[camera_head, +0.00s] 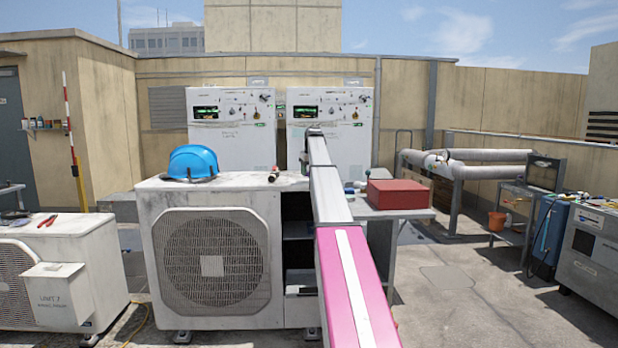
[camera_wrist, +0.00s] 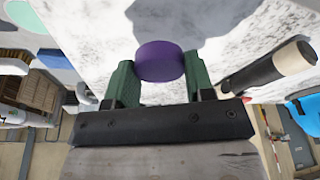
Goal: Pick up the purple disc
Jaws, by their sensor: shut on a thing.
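The purple disc (camera_wrist: 160,60) is in the wrist view, between the two green fingers of my gripper (camera_wrist: 159,66). The fingers touch it on its left and right sides, and my gripper is shut on it. Behind it is the worn white top of the condenser unit (camera_wrist: 85,40). I cannot tell whether the disc rests on that top or is clear of it. In the head view my arm hides the disc and my gripper; the condenser (camera_head: 150,215) stands left of the arm.
A black and tan cylinder (camera_wrist: 268,68) lies close to the right finger. A blue hard hat (camera_head: 193,162) sits on the condenser top, farther left. A red box (camera_head: 395,194) stands on a grey table right of my arm. Open floor lies at the right.

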